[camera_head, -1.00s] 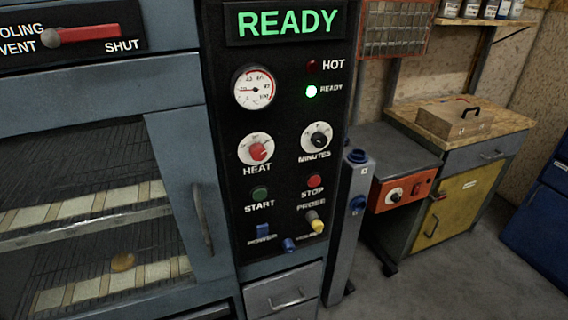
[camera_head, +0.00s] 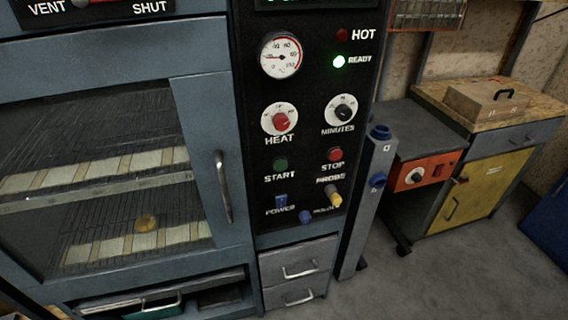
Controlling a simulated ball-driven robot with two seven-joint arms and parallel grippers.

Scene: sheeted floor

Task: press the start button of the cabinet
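The cabinet (camera_head: 198,88) is blue-grey, with a black control panel (camera_head: 309,110) right of its glazed door. The green start button (camera_head: 280,164) sits above the label START, on the panel's left side. The red stop button (camera_head: 335,154) is to its right. Above are the red heat knob (camera_head: 281,122), the black minutes knob (camera_head: 344,112) and a round gauge (camera_head: 281,56). The green READY lamp (camera_head: 339,62) is lit; the red HOT lamp (camera_head: 342,35) looks dark. A blue power switch (camera_head: 281,201) is below START. Neither of my grippers is in view.
The shut cabinet door has a vertical handle (camera_head: 223,187). A grey post (camera_head: 368,200) with blue knobs stands right of the panel. An orange control box (camera_head: 420,171) and a yellow-doored bench (camera_head: 470,194) are farther right. Grey floor (camera_head: 450,270) in front is clear.

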